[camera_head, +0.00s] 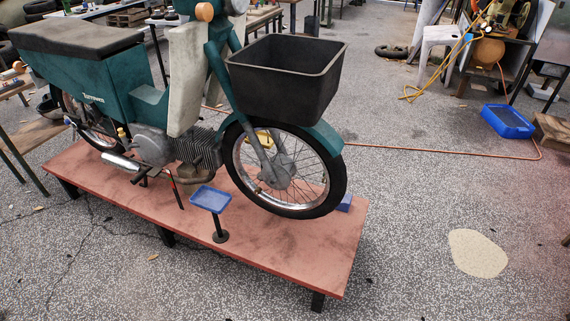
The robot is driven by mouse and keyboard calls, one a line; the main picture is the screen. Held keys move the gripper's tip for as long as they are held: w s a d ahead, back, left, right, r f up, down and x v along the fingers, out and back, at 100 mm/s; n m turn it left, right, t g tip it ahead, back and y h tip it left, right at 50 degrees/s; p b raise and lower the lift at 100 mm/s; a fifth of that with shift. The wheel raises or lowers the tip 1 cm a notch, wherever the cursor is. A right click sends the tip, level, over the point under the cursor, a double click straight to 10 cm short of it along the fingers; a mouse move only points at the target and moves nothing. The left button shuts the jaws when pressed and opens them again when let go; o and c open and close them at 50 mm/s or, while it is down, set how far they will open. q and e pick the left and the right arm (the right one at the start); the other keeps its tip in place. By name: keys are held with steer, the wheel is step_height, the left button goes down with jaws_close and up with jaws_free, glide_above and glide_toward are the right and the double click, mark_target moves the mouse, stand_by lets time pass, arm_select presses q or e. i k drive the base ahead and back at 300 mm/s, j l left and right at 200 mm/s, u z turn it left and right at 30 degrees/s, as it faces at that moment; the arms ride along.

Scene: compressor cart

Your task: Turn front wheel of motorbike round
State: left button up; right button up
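A teal motorbike (150,95) stands upright on a low red platform, its front end toward the right. Its front wheel (334,190) has a black tyre, silver spokes and a teal mudguard (322,136) over the top. A grey fork leg runs down to the hub (279,171). A black basket (288,85) sits above the wheel. The wheel's lower edge is at the platform top, close to a small blue block (345,202); I cannot tell whether they touch. Neither of my grippers is in view.
The red platform (290,262) stands on short dark legs. A blue tray on a stand (211,198) is beside the front wheel. A blue bin (508,121), a copper-coloured hose (430,149) and a pale patch (477,253) are on the floor at right. Floor in front is mostly clear.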

mark_target(335, 169)
steer(key=u, duration=0.4)
steer(key=l+u, duration=0.1)
steer(key=u, duration=0.3)
steer(key=l+u, duration=0.1)
steer(key=u, duration=0.75)
steer(key=l+u, duration=0.15)
steer(key=u, duration=0.25)
steer(key=k+l, duration=0.1)
steer(key=l, duration=0.35)
steer(key=k+l, duration=0.1)
steer(key=l, duration=0.4)
steer(key=k+l+u, duration=0.1)
steer(key=l, duration=0.35)
steer(key=k+l, duration=0.1)
steer(key=l, duration=0.35)
steer(key=k+l, duration=0.1)
steer(key=l, duration=0.35)
steer(key=k+l+u, duration=0.1)
steer(key=l, duration=0.35)
